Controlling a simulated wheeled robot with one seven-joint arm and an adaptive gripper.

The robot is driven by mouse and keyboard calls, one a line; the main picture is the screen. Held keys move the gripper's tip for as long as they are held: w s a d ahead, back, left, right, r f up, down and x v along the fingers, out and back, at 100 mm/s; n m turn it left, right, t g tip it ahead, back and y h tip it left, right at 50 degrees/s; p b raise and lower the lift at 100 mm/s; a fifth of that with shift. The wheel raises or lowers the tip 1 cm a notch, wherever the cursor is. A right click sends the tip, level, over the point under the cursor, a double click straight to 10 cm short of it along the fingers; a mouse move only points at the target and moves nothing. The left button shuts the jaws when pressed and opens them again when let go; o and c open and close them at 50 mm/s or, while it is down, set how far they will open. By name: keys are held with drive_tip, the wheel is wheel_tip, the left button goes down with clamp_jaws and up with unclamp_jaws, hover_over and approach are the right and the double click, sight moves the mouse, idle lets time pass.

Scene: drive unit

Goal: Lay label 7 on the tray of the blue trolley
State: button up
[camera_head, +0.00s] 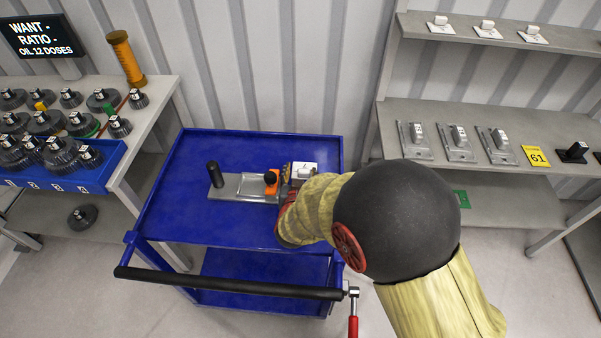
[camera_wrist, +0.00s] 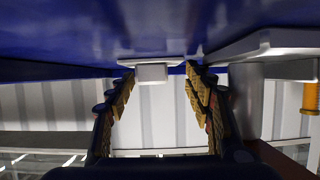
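The blue trolley (camera_head: 185,215) stands in the middle of the head view, with its tray on top. A white label with a small block-shaped grip (camera_head: 304,168) is on the tray near its right side; I cannot read its number. In the wrist view, which looks upside down, the label (camera_wrist: 152,72) appears flat against the blue tray surface (camera_wrist: 60,35). My gripper (camera_wrist: 158,85) is open, with the label's grip between its fingers and gaps on both sides. In the head view, my arm hides most of my gripper (camera_head: 288,183).
A metal plate (camera_head: 228,186) with a black post and an orange part lies beside the label. Three white labels (camera_head: 487,28) sit on the upper right shelf. Metal plates and a yellow 61 sign (camera_head: 536,156) are below. Gears fill the left table. The tray's left and front are clear.

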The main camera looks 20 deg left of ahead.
drive_tip(key=shift+r, duration=0.2)
drive_tip(key=p+v, duration=0.3)
drive_tip(key=v, duration=0.9)
drive_tip(key=shift+p, duration=0.4)
